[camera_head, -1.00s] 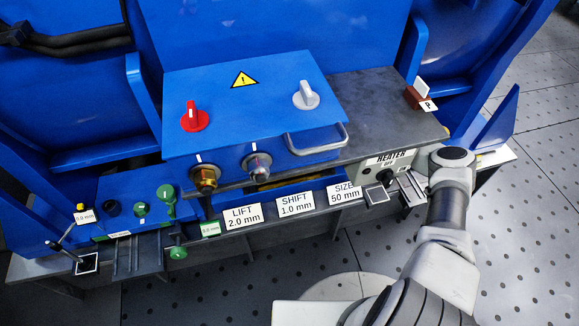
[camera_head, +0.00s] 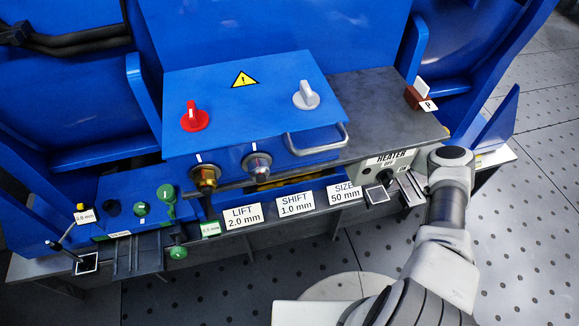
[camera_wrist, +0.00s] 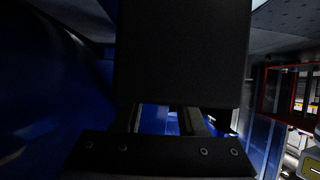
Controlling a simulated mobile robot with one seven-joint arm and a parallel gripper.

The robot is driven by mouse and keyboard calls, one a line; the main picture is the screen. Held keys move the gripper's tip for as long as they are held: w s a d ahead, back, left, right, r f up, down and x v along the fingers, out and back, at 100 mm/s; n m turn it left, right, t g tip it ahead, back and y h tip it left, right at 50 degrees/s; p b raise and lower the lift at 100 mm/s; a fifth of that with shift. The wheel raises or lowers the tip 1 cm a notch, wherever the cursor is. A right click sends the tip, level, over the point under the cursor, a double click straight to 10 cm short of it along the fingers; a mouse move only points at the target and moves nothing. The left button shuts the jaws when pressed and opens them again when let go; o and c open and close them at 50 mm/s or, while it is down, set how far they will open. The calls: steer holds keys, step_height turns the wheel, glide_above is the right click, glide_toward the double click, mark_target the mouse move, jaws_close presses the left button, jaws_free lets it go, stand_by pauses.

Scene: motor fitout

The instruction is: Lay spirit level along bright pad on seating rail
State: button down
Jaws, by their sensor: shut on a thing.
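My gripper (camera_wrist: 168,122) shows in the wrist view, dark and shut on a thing. A large dark block (camera_wrist: 184,50) fills the middle of that view in front of the fingers. I take the held thing to be the spirit level, but it is too dark to be sure. In the head view the gripper is hidden; only my arm shows, at the right. A yellow strip (camera_head: 290,182) lies in the gap under the blue control box, possibly part of the level. I cannot make out the bright pad or the seating rail.
The blue control box (camera_head: 250,100) stands over the bench with a red knob (camera_head: 194,118) and a handle (camera_head: 318,140). Label plates (camera_head: 295,203) line the front ledge. The heater switch panel (camera_head: 392,165) is close to my arm. Blue walls crowd the wrist view.

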steer(key=shift+f, duration=0.2)
steer(key=shift+c, duration=2)
jaws_free()
